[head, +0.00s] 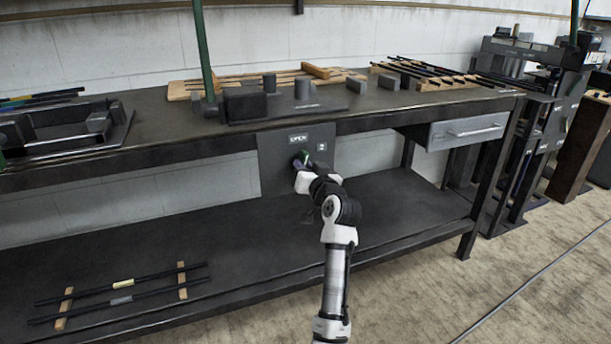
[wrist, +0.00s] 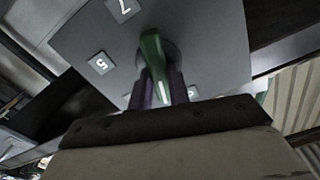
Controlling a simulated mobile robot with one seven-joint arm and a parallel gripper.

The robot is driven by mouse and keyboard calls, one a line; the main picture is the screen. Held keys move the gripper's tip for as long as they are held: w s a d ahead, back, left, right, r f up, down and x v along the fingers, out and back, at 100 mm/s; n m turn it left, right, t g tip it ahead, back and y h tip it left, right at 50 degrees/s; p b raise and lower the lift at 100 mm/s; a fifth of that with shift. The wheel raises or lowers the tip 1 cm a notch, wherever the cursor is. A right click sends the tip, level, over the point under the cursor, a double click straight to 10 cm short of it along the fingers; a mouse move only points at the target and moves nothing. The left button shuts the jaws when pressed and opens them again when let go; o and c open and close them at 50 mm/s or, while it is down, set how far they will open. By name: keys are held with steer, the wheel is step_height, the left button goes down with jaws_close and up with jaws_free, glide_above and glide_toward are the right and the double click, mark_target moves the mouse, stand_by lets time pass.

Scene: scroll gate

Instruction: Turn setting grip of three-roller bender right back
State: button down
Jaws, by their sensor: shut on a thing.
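The setting grip (wrist: 152,50) is a green lever on a round dark hub on a grey panel (wrist: 215,35). In the wrist view it lies between the two dark fingers of my gripper (wrist: 161,82), which is shut on it. A pale mark shows near the lever's lower end. White-on-grey plates reading 7 (wrist: 122,8) and 5 (wrist: 100,63) sit on the panel left of the grip. In the head view the panel (head: 270,172) hangs under the bench top, and my gripper (head: 303,163) is at its middle, largely hiding the grip.
The dark workbench (head: 190,137) carries a block-and-peg fixture (head: 335,103) above the panel. A drawer (head: 467,131) is to the right. The lower shelf (head: 400,215) holds dark rods on wooden strips (head: 122,290) at left. Floor at right is mostly clear.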

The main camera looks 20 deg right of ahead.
steer(key=shift+f+n+b, duration=0.1)
steer(key=shift+n+b, duration=0.6)
steer(key=shift+n, duration=0.5)
steer(key=shift+a+n, duration=0.1)
steer(key=shift+n, duration=0.2)
steer(key=c, duration=1.3)
jaws_free()
steer(key=shift+s, duration=0.15)
steer(key=s, duration=1.1)
steer(key=shift+s+d+p, duration=0.2)
steer(key=shift+s+p, duration=0.15)
steer(key=shift+s, duration=0.05)
